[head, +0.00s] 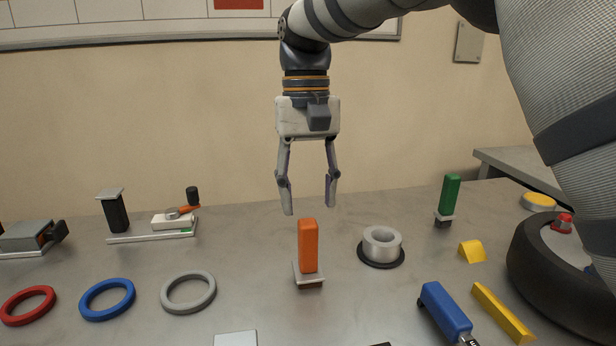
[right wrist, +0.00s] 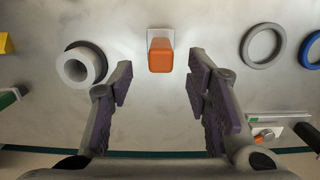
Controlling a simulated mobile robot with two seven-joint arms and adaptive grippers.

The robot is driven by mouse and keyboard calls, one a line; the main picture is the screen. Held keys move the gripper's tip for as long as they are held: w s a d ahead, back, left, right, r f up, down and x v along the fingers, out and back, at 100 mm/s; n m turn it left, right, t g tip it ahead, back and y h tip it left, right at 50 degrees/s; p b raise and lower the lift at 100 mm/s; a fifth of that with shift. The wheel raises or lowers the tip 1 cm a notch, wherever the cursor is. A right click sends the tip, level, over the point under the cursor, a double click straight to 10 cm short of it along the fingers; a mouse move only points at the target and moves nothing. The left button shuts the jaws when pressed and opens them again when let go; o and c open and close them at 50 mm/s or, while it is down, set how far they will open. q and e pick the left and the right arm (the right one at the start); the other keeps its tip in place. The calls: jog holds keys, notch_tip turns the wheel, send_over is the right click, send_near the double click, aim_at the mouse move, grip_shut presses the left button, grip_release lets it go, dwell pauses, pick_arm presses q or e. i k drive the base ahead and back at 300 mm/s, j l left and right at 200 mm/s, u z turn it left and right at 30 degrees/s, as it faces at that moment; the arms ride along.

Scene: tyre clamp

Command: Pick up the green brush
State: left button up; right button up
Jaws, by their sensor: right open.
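The green brush (head: 449,195) stands upright on its bristles at the right back of the grey table, with a pale plate under its handle. A green piece, likely its handle, shows at the left edge of the right wrist view (right wrist: 8,99). My right gripper (head: 309,209) is open and empty, pointing down, well to the left of the green brush. It hangs above and behind an orange brush (head: 308,245), which stands upright; the orange handle also shows between and beyond the fingers in the right wrist view (right wrist: 160,55). My left gripper is not in view.
A silver roll on a black disc (head: 382,246) stands between the orange and green brushes. A yellow wedge (head: 472,251), a blue-handled tool (head: 446,309) and a black tyre (head: 545,275) are at right. Rings (head: 107,299) and a toggle clamp (head: 172,221) are at left.

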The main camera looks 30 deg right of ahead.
aim_at(445, 216)
jog(key=k, duration=1.5)
